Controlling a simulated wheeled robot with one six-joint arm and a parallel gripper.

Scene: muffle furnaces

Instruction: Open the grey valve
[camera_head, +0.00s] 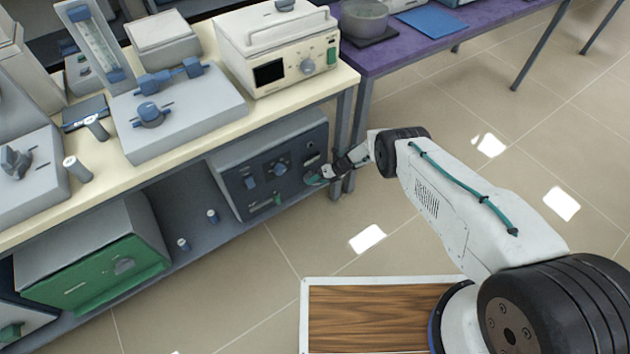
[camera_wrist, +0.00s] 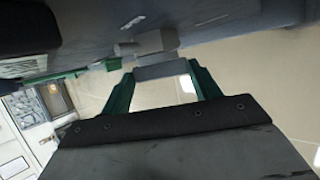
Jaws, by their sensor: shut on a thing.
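My gripper (camera_head: 318,177) is at the right end of the front of a dark blue-grey furnace (camera_head: 262,184) on the lower shelf. In the wrist view its green fingers (camera_wrist: 155,66) stand either side of a grey T-shaped handle (camera_wrist: 160,69) on a short stem from the dark front, and are shut on it. In the head view my gripper mostly hides this handle. A dark grey valve (camera_head: 16,160) with a lever-like knob sits on a light grey panel (camera_head: 38,190) at the far left of the bench, well away from my gripper.
Blue valves sit on a second panel (camera_head: 205,120) on the bench. A white furnace (camera_head: 255,45) stands at the bench's right end. A green furnace (camera_head: 95,270) is on the lower shelf. A bench leg (camera_head: 340,150) is close to my gripper. The tiled floor (camera_head: 270,280) is open in front.

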